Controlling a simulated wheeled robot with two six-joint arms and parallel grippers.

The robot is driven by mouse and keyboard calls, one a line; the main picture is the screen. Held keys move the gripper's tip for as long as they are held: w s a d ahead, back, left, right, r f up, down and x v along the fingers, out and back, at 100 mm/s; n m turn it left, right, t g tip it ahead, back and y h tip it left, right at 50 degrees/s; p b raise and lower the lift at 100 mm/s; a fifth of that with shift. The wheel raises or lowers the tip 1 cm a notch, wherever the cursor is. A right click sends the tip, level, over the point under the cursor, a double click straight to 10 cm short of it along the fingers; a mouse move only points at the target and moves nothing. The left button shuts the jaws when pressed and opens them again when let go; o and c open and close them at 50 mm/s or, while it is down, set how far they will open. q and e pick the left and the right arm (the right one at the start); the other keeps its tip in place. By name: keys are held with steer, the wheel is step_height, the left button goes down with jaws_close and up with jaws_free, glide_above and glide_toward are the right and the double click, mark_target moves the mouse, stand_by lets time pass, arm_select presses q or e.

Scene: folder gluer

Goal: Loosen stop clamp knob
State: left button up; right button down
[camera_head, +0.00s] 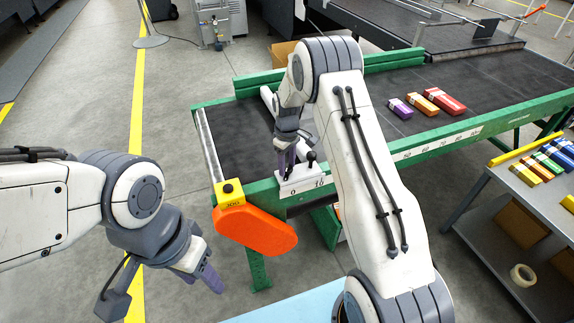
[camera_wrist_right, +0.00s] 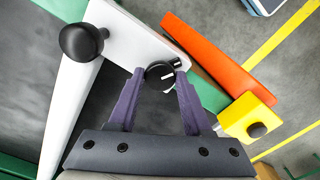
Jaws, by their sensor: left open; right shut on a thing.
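The white stop clamp (camera_head: 300,184) sits on the green side rail near the left end of the conveyor. A small black knob (camera_wrist_right: 160,76) with white marks is on the clamp, between the purple fingertips of my right gripper (camera_wrist_right: 160,73), which is shut on it. A black ball (camera_wrist_right: 82,42) stands on the same white plate, and it also shows in the head view (camera_head: 311,156). In the head view my right gripper (camera_head: 284,165) points down at the clamp and hides the small knob. My left gripper (camera_head: 200,276) is open and empty over the floor.
A yellow jog button box (camera_head: 230,194) and an orange guard (camera_head: 256,229) are at the conveyor's left end. Several cartons (camera_head: 424,101) lie on the dark belt (camera_head: 490,75). A cart (camera_head: 470,222) with more cartons and tape stands at right.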

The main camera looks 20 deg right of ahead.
steer(key=shift+w+r, duration=0.15)
steer(key=shift+c, duration=1.7)
jaws_free()
step_height(320, 180, up, 10)
steer(key=b, duration=0.2)
steer(key=shift+r, duration=0.2)
